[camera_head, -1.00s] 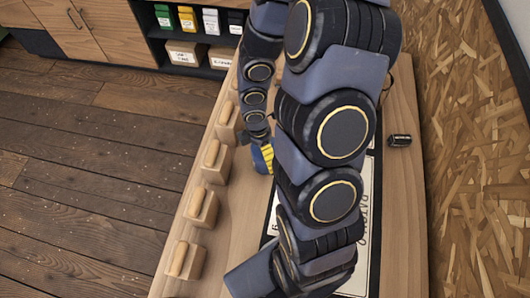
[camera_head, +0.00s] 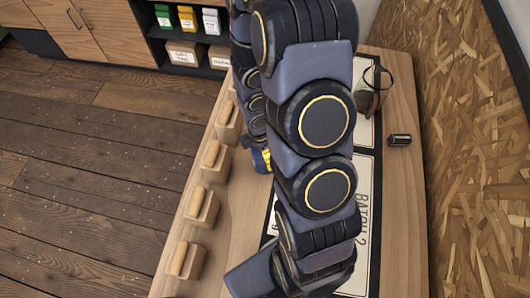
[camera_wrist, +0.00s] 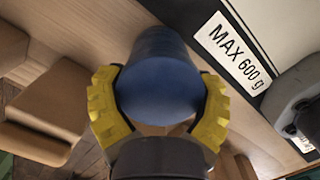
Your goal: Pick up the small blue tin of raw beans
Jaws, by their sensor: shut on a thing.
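The blue tin (camera_wrist: 158,72) shows in the wrist view as a plain blue cylinder, one round end facing the camera. My gripper (camera_wrist: 161,78) has its yellow fingers on both sides of it and is shut on it. In the head view the gripper (camera_head: 262,160) shows only as a small patch of blue and yellow at the left edge of my arm. My arm hides most of it there, so I cannot tell whether the tin is clear of the table.
Several wooden blocks (camera_head: 204,206) line the table's left edge. Right of my arm are a white "BATCH 2" panel (camera_head: 367,200), a brownish vessel with a dark handle (camera_head: 368,101) and a small black cylinder (camera_head: 399,140). A "MAX 600 g" label (camera_wrist: 235,52) lies beside the tin.

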